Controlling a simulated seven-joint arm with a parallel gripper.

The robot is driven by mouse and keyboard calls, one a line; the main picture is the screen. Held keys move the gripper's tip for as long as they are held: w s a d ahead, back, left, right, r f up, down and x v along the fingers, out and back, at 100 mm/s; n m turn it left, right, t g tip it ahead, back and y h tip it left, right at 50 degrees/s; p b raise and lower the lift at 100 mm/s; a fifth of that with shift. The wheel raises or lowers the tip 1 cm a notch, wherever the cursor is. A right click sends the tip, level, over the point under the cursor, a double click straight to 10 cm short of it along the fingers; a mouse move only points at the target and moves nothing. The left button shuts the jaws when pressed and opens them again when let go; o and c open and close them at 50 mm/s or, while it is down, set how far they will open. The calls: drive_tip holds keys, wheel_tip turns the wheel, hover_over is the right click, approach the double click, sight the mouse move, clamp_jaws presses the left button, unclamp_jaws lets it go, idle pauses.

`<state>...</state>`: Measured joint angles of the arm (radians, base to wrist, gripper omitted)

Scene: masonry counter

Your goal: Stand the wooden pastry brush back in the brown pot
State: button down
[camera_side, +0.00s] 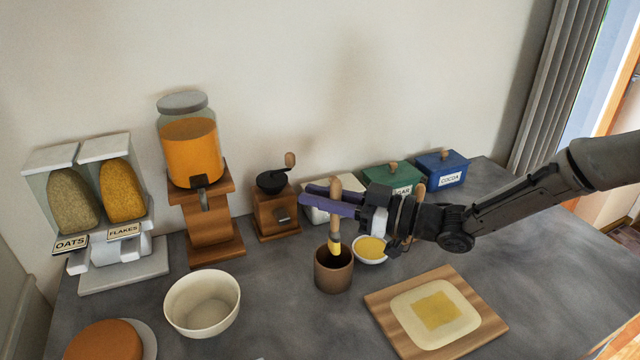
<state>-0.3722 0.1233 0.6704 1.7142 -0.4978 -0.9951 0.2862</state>
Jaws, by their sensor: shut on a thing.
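The wooden pastry brush (335,226) is upright between the fingers of my gripper (330,202). Its handle top rises above the fingers and its yellow bristle end points down. The brown pot (333,276) stands on the counter directly below the brush. The bristles overlap the pot's mouth in this view. I cannot tell how deep they are inside the rim. My gripper is shut on the handle, and its fingers hide part of it.
A bowl of yellow contents (370,250) sits close right of the pot. A wooden board with dough (400,318) lies front right, a cream bowl (202,305) front left. A coffee grinder (276,212) and canisters (443,168) stand behind. Right-hand counter is clear.

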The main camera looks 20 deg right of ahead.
wheel_tip(320, 180, down, 7)
idle(0.8)
drive_tip(key=shift+f, duration=0.15)
idle(0.5)
idle(0.3)
drive_tip(key=shift+c, duration=1.5)
unclamp_jaws()
wheel_tip(320, 180, up, 7)
idle(0.5)
